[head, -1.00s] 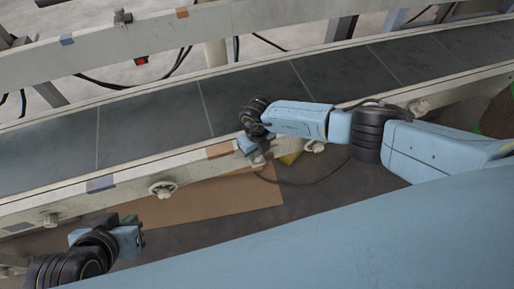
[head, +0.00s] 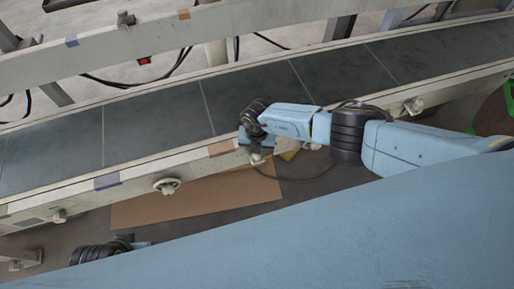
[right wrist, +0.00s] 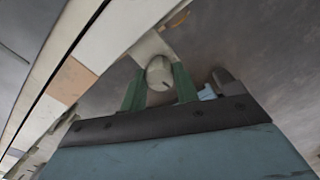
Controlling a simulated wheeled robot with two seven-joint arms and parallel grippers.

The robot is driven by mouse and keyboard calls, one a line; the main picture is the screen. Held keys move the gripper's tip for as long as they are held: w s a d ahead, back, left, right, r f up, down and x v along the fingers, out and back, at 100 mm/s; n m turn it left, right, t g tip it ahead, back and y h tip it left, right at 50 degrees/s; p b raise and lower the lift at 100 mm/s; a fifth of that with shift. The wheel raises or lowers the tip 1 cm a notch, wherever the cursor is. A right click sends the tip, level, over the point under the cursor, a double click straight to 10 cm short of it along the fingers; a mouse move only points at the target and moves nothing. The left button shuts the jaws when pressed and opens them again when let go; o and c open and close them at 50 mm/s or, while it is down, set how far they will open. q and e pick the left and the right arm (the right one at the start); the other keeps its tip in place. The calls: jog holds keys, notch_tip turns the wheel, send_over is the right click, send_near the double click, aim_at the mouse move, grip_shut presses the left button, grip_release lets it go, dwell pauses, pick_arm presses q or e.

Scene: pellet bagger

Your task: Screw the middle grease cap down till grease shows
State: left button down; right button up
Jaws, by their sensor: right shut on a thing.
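My right gripper (head: 257,157) is at the front side of the conveyor's near rail, just below an orange-brown patch. In the right wrist view its two green fingers (right wrist: 158,88) are shut on a round, pale grease cap (right wrist: 159,72) with a short dark mark on its face. The fingers sit on either side of the cap.
The dark conveyor belt (head: 155,125) runs across behind the rail. A spoked handwheel (head: 167,186) and a small knob (head: 58,216) stick out of the rail to the left, another fitting (head: 414,106) to the right. A brown sheet (head: 195,203) lies on the floor below.

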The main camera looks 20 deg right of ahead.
pick_arm(q)
jog(key=shift+a+f, duration=0.1)
jog(key=shift+f, duration=0.15)
pick_arm(e)
jog(key=shift+m, duration=0.3)
jog(key=o, duration=1)
jog(key=shift+r, duration=0.15)
notch_tip(320, 180, up, 5)
jog(key=p, duration=0.4)
jog(key=shift+r, duration=0.15)
notch_tip(320, 180, up, 4)
jog(key=p, duration=0.2)
jog(key=shift+p, duration=0.35)
pick_arm(q)
jog(key=s+a+f+g+p, duration=0.1)
jog(key=s+a+f, duration=0.2)
jog(key=s+f, duration=0.3)
jog(key=s+a+f+p, duration=0.1)
jog(key=s+a+f, duration=0.2)
jog(key=s+f, duration=0.4)
jog(key=shift+a+f+m+g+y, duration=0.3)
jog(key=shift+a+f+g+y, duration=0.1)
jog(key=shift+f, duration=1.7)
pick_arm(e)
jog(key=shift+r, duration=1.95)
